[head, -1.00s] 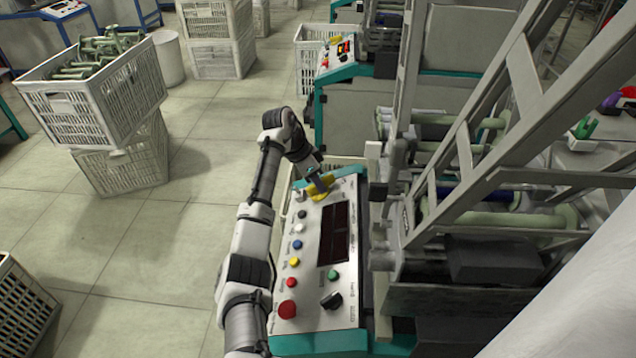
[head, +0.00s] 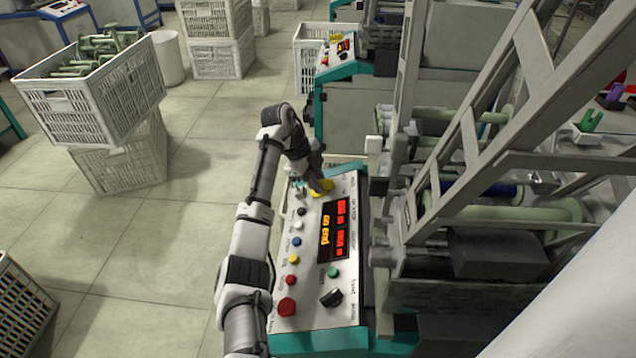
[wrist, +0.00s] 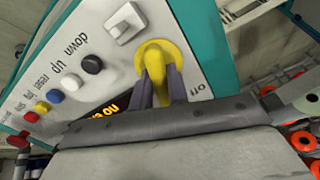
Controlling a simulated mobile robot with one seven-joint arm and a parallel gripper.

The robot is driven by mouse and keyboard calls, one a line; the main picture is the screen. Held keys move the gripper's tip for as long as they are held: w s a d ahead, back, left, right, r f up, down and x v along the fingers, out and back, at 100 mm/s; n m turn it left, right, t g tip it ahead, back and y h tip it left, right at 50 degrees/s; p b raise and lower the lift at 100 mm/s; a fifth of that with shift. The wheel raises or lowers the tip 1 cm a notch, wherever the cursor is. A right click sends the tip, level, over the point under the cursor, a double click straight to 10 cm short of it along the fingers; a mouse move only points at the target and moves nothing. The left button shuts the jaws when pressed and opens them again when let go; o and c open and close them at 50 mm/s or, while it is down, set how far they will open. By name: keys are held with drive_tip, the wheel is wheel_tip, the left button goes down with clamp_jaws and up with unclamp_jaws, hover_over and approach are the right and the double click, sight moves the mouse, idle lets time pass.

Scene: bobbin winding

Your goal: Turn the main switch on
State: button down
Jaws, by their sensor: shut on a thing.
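The main switch (wrist: 153,62) is a yellow rotary knob at the far end of the control panel (head: 312,272); it also shows in the head view (head: 324,187), partly covered by my gripper. My gripper (wrist: 160,85) is shut on its handle, one finger on each side. An "off" label shows beside the knob in the wrist view. The panel's display (head: 333,230) is lit with red and orange characters, and part of it glows at the edge of the wrist view.
A row of coloured buttons (head: 293,260) runs along the panel, with a black knob (head: 331,298) near its front. The winding machine's metal frame (head: 470,150) stands close on the right. Crates (head: 95,100) stand on the left, with open floor before them.

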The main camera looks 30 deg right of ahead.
drive_tip(key=shift+m, duration=1)
drive_tip(key=c, duration=1.4)
unclamp_jaws()
drive_tip(key=shift+a, duration=0.1)
drive_tip(key=shift+o, duration=0.2)
drive_tip(key=shift+r+b, duration=0.1)
drive_tip(key=shift+b, duration=0.2)
drive_tip(key=p+v, duration=0.1)
drive_tip(key=v, duration=1.2)
drive_tip(key=shift+a+r, duration=0.15)
drive_tip(key=shift+r, duration=0.1)
drive_tip(key=shift+w, duration=0.1)
